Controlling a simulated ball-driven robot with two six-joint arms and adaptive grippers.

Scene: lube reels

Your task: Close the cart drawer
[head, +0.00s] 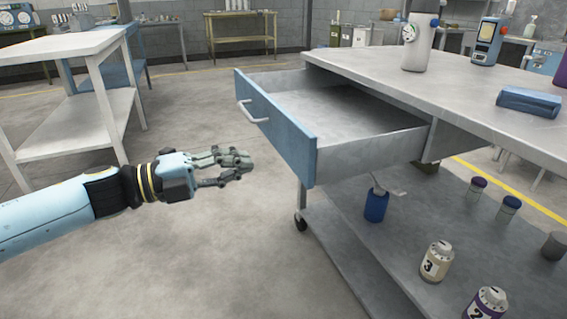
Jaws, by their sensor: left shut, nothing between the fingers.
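The cart drawer (342,103) is pulled well out of the grey cart (420,68), to the left, and looks empty inside. Its blue front panel (290,131) faces left and carries a light metal handle (252,112). My left gripper (246,169) is shut and empty. In the picture it is to the left of the drawer front and lower than the handle, with its fingertips pointing right and a gap between them and the panel. My right gripper is not in view.
On the cart top stand a white canister (418,45), a blue handheld device (488,41) and a blue box (528,101). The lower shelf holds a blue can (376,204) and several jars. A pale table (62,45) stands at left. The floor between is clear.

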